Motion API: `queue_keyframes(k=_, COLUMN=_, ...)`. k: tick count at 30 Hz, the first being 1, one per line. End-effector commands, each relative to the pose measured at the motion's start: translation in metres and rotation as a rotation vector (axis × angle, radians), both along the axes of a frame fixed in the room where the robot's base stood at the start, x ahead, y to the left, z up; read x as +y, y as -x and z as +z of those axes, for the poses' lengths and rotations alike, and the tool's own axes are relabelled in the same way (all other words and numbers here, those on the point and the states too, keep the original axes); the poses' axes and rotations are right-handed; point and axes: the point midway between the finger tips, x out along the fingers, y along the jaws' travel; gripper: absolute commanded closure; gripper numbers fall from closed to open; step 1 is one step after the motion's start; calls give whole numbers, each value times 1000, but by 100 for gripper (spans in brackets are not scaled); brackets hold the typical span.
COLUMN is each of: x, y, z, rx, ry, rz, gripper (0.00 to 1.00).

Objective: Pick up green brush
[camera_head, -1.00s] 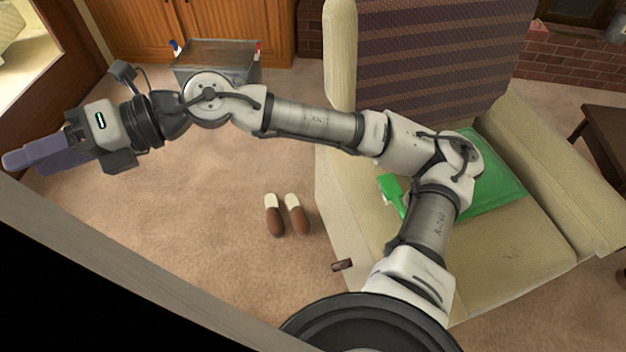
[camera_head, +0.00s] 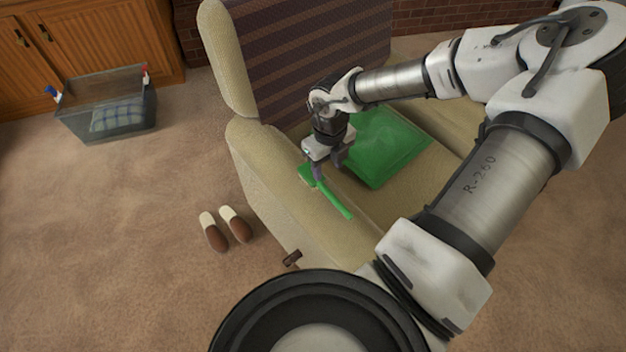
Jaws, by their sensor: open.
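The green brush (camera_head: 337,201) lies on the near armrest of the beige armchair (camera_head: 262,184), its head at the upper left and its handle pointing down to the right. My gripper (camera_head: 320,172) points down over the head end of the brush, with its fingers open at or just above it. I cannot tell whether the fingers touch the brush. Part of the brush head is hidden behind the fingers.
A green cushion (camera_head: 385,148) lies on the chair seat beside my gripper. The striped backrest (camera_head: 300,50) rises behind. A pair of slippers (camera_head: 226,229) and a clear bin (camera_head: 106,105) stand on the carpet at left. The carpet between them is clear.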

Motion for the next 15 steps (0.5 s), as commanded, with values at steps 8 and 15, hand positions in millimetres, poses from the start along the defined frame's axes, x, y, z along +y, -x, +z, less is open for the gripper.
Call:
queue_keyframes(k=8, x=2, y=0, z=-45, rx=1, ry=-3, rz=1, gripper=54)
queue_keyframes(k=15, x=4, y=-1, z=-64, rx=3, ry=-3, rz=2, gripper=54)
